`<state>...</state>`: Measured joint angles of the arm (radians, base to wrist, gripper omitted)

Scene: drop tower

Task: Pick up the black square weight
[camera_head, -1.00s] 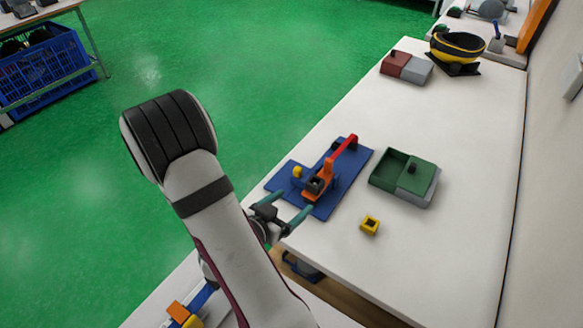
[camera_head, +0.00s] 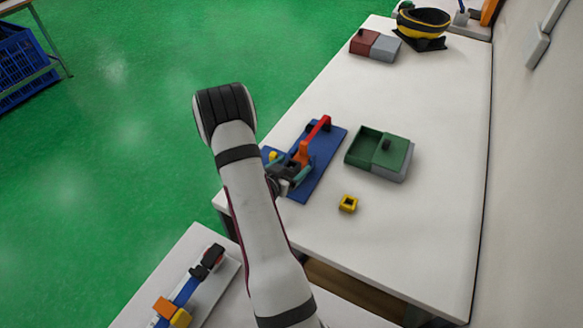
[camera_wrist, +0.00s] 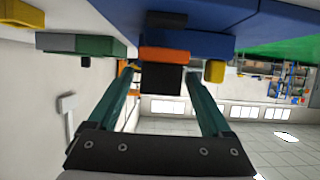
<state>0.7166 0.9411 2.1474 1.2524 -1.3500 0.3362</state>
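The black square weight (camera_wrist: 161,79) shows in the wrist view against an orange part (camera_wrist: 164,54). In the head view it is mostly hidden by my gripper. The orange part belongs to the drop tower, which has an orange post (camera_head: 301,152) and a red arm (camera_head: 319,126) on a blue base (camera_head: 325,160). My gripper (camera_wrist: 160,72) is open, its two teal fingers on either side of the weight. Narrow gaps seem to show between fingers and weight. In the head view my gripper (camera_head: 290,166) is at the near side of the tower.
A yellow peg (camera_head: 272,156) stands on the blue base, close to my gripper. A red and grey box (camera_head: 373,45) stands further back. The table middle is clear.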

